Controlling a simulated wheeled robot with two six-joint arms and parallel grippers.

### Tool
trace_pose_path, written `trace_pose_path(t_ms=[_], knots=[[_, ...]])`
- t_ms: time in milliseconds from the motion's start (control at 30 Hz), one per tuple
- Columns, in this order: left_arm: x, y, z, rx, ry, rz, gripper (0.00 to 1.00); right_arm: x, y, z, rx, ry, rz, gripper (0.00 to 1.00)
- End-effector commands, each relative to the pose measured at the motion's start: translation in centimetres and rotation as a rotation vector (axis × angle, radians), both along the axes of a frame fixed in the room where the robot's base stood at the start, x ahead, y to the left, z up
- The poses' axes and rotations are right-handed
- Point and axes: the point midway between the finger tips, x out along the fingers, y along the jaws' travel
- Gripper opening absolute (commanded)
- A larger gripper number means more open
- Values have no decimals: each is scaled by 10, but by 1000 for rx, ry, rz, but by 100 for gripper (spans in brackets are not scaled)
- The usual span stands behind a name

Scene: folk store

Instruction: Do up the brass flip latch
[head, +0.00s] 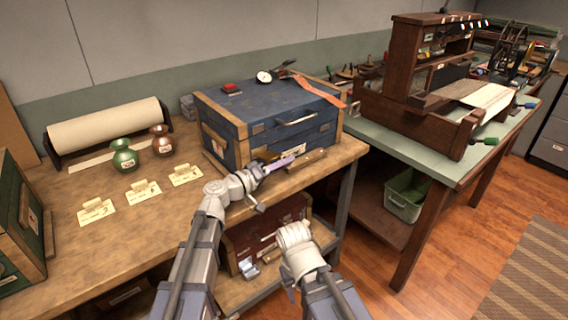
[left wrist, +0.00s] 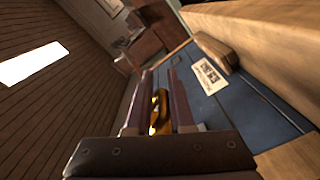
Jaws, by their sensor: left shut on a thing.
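A blue chest (head: 225,130) with wooden edges stands shut on the workbench. The brass flip latch (left wrist: 158,112) shows in the left wrist view between my left gripper's two dark fingers. My left gripper (head: 280,162) is at the chest's front face, low and left of its handle, shut on the latch. In the head view a small brass-coloured patch (head: 264,155) shows beside the gripper; the arm hides most of the latch. My right arm is low in front of the bench; its fingers cannot be made out clearly.
A gauge (head: 264,77), a red box (head: 231,88) and an orange ribbon (head: 318,90) lie on the lid. Green (head: 124,155) and brown (head: 161,140) vases and several cards stand left. A dark red chest (head: 250,238) sits below. A green-topped table (head: 455,165) stands right.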

Motion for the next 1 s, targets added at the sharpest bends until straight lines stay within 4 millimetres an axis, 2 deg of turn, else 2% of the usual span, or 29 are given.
trace_pose_path(t_ms=[33, 500, 1000], knots=[[5, 5, 8, -26, 36, 17, 0, 0, 0, 8, 0, 0, 0, 50], [10, 9, 40, -287, 394, 19, 0, 0, 0, 43, 0, 0, 0, 50], [25, 19, 63, -530, 731, 19, 0, 0, 0, 68, 0, 0, 0, 50]])
